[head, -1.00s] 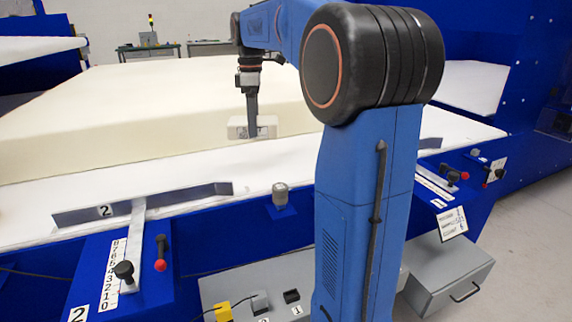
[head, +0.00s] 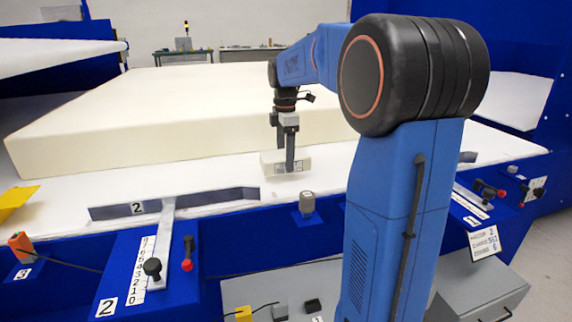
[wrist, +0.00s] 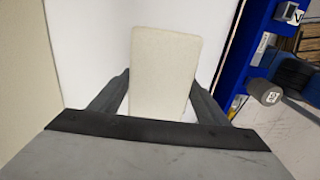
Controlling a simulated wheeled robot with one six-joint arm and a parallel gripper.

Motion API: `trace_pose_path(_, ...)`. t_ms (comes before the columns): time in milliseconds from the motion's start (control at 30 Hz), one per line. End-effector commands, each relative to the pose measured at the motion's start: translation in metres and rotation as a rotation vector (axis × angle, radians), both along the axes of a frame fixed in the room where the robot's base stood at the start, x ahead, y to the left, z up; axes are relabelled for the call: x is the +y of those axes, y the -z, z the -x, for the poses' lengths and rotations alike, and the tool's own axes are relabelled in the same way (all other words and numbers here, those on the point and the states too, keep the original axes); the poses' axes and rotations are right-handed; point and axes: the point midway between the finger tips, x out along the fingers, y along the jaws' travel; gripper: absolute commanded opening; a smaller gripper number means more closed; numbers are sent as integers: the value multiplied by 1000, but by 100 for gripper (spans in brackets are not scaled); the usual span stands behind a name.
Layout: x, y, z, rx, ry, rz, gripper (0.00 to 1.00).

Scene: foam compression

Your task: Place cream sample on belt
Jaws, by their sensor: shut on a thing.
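In the wrist view the sample (wrist: 163,72) sits between my two fingers (wrist: 163,98), over the white belt. The white belt (head: 75,192) runs along the front of the machine. The sample is low over the belt; I cannot tell whether it touches it.
A large cream foam slab (head: 150,115) lies on the belt behind the sample. A grey guide marked 2 (head: 185,203) is at the front left. A grey knob (head: 307,203) stands on the blue front edge. A yellow piece (head: 16,200) is at far left.

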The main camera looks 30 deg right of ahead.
Motion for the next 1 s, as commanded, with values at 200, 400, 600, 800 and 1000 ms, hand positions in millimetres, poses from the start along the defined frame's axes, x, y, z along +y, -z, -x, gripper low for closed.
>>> trace_pose_path(200, 0, 27, 0, 2, 0, -1, 48)
trace_pose_path(400, 0, 30, 0, 1, 1, 0, 48)
trace_pose_path(600, 0, 32, 0, 1, 1, 0, 48)
trace_pose_path(800, 0, 32, 0, 0, 1, 0, 88)
trace_pose_path(1000, 0, 32, 0, 0, 1, 0, 88)
